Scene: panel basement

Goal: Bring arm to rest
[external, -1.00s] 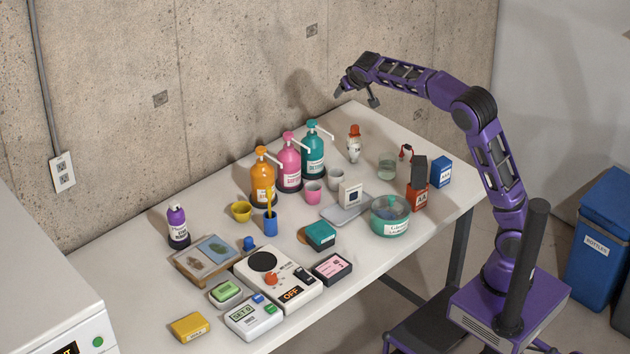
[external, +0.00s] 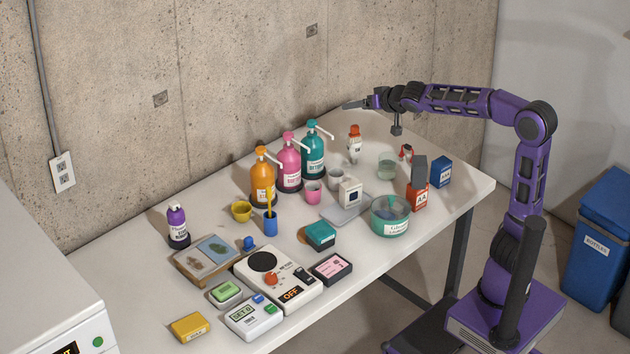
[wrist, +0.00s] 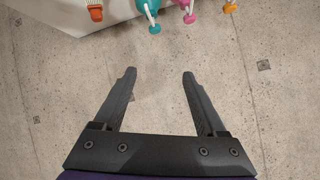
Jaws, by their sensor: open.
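My gripper (external: 355,105) is above the far back part of the white table, near the concrete wall, at the end of my purple arm. In the wrist view my gripper (wrist: 160,75) shows two black fingers spread wide apart with nothing between them. They point toward the bare concrete wall. My upper arm stands nearly upright and my forearm reaches left, roughly level, over the table's back right end.
Orange, pink and teal pump bottles (external: 313,152) stand left of and below my gripper. An orange-capped bottle (external: 354,146) and a glass beaker (external: 387,165) stand below my forearm. The white table (external: 140,250) holds several devices. Blue bins (external: 597,240) stand at right.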

